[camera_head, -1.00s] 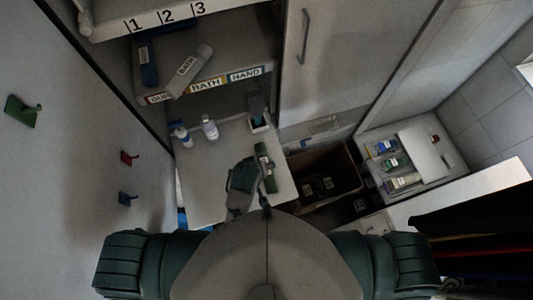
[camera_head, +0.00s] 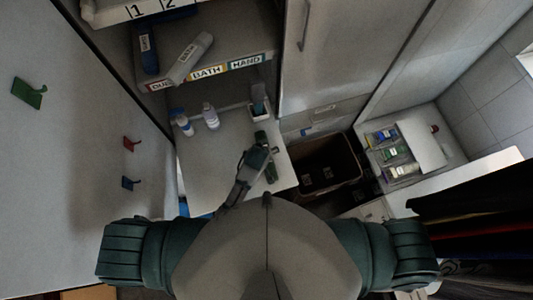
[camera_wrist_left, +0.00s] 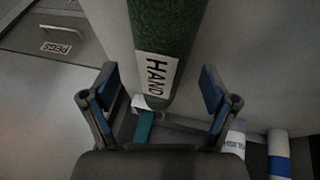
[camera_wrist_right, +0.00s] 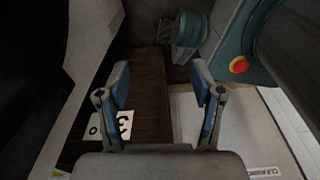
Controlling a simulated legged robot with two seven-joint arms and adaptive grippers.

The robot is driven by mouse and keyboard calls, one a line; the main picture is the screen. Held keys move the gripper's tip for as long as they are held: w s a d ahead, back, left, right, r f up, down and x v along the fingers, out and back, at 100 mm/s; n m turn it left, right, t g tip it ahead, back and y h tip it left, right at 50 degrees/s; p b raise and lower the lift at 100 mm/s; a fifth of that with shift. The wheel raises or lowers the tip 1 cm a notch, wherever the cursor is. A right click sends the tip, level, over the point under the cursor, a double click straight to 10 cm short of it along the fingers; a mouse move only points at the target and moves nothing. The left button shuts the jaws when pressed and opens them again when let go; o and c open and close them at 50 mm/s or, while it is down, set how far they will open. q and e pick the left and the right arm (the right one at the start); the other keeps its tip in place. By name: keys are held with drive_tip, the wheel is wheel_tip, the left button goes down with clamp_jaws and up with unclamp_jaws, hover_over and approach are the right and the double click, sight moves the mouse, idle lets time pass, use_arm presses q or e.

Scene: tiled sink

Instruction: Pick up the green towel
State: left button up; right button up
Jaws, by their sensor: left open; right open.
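The green towel is a rolled dark green cylinder (camera_head: 271,172) lying on the white counter (camera_head: 215,165), partly hidden by my left gripper (camera_head: 257,160) in the head view. In the left wrist view the towel (camera_wrist_left: 168,28), with a white "HAND" label, reaches in from the top. Its near end lies in line with the gap between the fingers of my left gripper (camera_wrist_left: 158,85), which are open. Whether they touch it I cannot tell. My right gripper (camera_wrist_right: 161,78) is open and empty in the right wrist view, and I do not see it in the head view.
Two white bottles (camera_head: 210,117) and a small container (camera_head: 259,104) stand at the back of the counter. A shelf labelled "BATH" and "HAND" (camera_head: 207,73) is above. A brown bin (camera_head: 328,168) is to the right. Hooks (camera_head: 129,144) line the left wall.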

use_arm(q)
drive_tip(key=shift+x, duration=0.9)
drive_tip(key=shift+a, duration=0.1)
drive_tip(key=c, duration=1.3)
drive_tip(key=shift+r, duration=0.1)
